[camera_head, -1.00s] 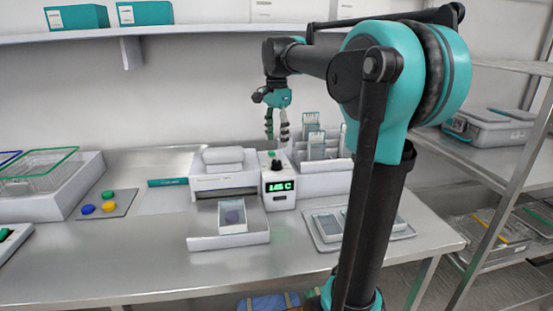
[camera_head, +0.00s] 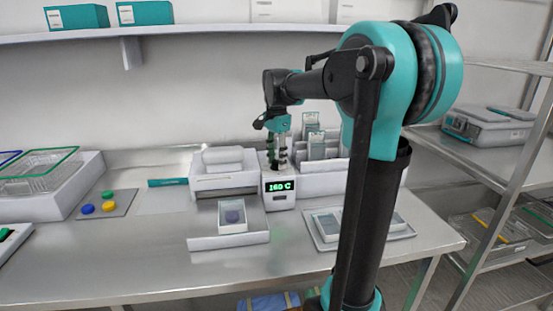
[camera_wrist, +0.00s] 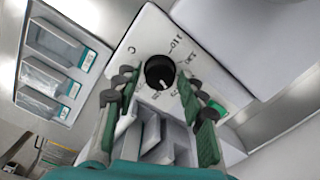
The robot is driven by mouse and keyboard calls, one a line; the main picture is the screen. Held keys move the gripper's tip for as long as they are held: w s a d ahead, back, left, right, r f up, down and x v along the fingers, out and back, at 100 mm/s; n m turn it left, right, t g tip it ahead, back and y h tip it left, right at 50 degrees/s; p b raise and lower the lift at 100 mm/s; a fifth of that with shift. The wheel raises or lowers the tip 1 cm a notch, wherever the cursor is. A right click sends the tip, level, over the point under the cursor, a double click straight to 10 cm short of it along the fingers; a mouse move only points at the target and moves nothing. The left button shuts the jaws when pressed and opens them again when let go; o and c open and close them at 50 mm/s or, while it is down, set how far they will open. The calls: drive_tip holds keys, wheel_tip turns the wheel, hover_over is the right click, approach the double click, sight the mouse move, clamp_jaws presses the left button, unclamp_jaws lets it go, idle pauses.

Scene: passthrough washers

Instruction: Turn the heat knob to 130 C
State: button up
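The heat knob (camera_wrist: 159,72) is round and black with a white pointer mark, set in the white top panel of the heater unit (camera_wrist: 232,85). Numbers are printed around it, including 110; others are hard to read. In the head view the unit's green display (camera_head: 280,186) reads 160 C. My gripper (camera_head: 277,163) is lowered over the top of the unit, pointing down, and hides the knob there. In the wrist view its green fingers (camera_wrist: 160,82) are spread to either side of the knob, with visible gaps. The fingers look open and empty.
A slide rack (camera_head: 317,150) stands close behind and right of the unit. A tray (camera_head: 330,240) with slide boxes lies at front right. A white machine with a drawer (camera_head: 200,243) stands left. Coloured caps (camera_head: 108,207) lie further left. The bench front is clear.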

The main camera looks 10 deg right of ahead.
drive_tip(key=c, duration=0.8)
drive_tip(key=shift+o, duration=0.2)
drive_tip(key=shift+n, duration=0.3)
drive_tip(key=n, duration=1.1)
drive_tip(key=shift+n, duration=2.1)
